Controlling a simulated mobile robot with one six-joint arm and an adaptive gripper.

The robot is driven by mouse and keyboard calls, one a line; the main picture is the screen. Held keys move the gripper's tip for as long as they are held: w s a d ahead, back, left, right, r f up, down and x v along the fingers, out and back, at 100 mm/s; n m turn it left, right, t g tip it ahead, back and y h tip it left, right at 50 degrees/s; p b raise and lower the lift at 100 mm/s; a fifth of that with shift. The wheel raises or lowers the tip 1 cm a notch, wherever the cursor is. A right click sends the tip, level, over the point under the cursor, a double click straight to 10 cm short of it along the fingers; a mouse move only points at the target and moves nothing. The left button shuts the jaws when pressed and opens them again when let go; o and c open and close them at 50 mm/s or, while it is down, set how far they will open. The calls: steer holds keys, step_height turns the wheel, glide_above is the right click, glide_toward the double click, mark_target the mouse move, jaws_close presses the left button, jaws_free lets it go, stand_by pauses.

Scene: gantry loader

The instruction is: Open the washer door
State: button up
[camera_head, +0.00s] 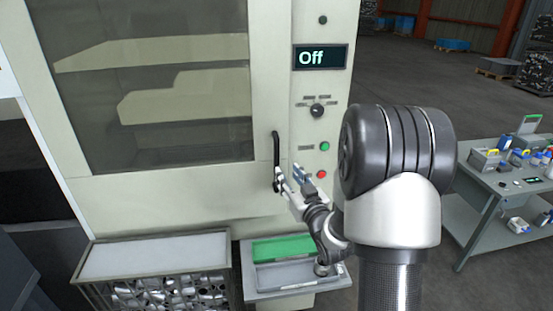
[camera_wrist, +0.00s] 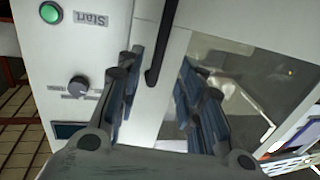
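The washer door (camera_head: 215,175) is a pale panel with a large dark window, and it looks closed. Its black vertical handle (camera_head: 276,148) is on the door's right edge. My gripper (camera_head: 287,179) is at the handle's lower end in the head view. In the wrist view the handle (camera_wrist: 163,40) runs down into the gap between the two fingers of my gripper (camera_wrist: 158,70). The fingers are spread, with a visible gap on both sides of the handle. Whether the fingertips reach past the handle is hard to tell.
A control panel right of the door has an "Off" display (camera_head: 320,57), a knob (camera_head: 317,110), a green button (camera_head: 325,146) and a red button (camera_head: 321,174). Below stand a metal bin (camera_head: 155,255) and a tray with a green part (camera_head: 283,248). A worktable (camera_head: 480,205) stands right.

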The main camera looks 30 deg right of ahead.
mark_target(278, 160)
steer(key=w, duration=0.6)
steer(key=w+d, duration=0.1)
steer(key=w, duration=0.3)
steer(key=shift+w, duration=0.1)
jaws_close()
stand_by(0.4)
